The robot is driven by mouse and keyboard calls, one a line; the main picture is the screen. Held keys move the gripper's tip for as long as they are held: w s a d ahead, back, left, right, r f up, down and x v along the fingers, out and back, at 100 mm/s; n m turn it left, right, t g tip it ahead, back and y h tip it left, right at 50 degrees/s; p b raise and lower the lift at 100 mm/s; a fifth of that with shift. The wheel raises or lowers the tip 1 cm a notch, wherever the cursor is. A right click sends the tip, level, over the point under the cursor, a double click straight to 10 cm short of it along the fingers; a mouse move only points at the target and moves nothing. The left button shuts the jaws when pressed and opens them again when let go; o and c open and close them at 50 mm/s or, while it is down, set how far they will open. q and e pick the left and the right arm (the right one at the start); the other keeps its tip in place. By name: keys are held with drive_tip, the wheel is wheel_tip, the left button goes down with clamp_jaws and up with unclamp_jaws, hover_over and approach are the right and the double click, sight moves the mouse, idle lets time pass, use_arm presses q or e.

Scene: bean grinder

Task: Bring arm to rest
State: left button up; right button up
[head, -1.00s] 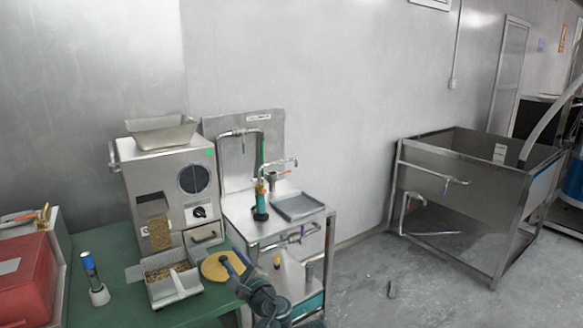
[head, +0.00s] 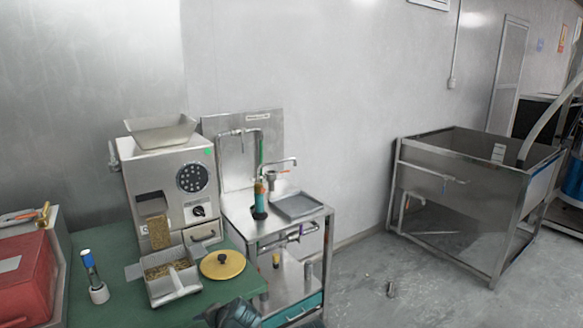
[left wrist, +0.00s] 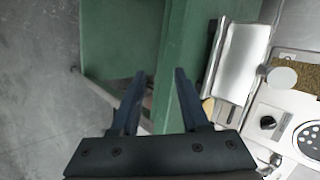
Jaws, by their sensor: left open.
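My left gripper (left wrist: 160,73) shows in the left wrist view with its two dark fingers apart and nothing between them. Behind the fingers are a green table surface and grey floor. In the head view only a dark piece of my arm (head: 235,314) shows at the bottom edge, in front of the green table (head: 125,312); no fingers can be made out there. The grinder (head: 168,185) stands at the back of the table, with a two-part tray of beans (head: 175,286) before it. A yellow lid (head: 222,266) with a dark knob lies beside the tray.
A blue-capped tool in a white stand (head: 98,292) and a red box (head: 25,280) are at the left. A steel sink cart (head: 290,235) stands right of the grinder. A large steel basin (head: 470,190) is farther right, with open floor (head: 385,290) between.

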use_arm(q)
drive_tip(key=s+d+f+n+g+h, duration=0.5)
drive_tip(key=s+d+f+n+h, duration=0.15)
drive_tip(key=s, duration=0.35)
drive_tip(key=s+d+m+g, duration=0.1)
drive_tip(key=s+d+m, duration=0.15)
drive_tip(key=d, duration=0.35)
drive_tip(key=s+d+m, duration=0.1)
drive_tip(key=s+d, duration=0.3)
drive_tip(key=d, duration=0.1)
wheel_tip(320, 180, up, 13)
drive_tip(key=p, duration=1.3)
drive_tip(key=shift+w+f, duration=0.2)
drive_tip(key=shift+w, duration=0.15)
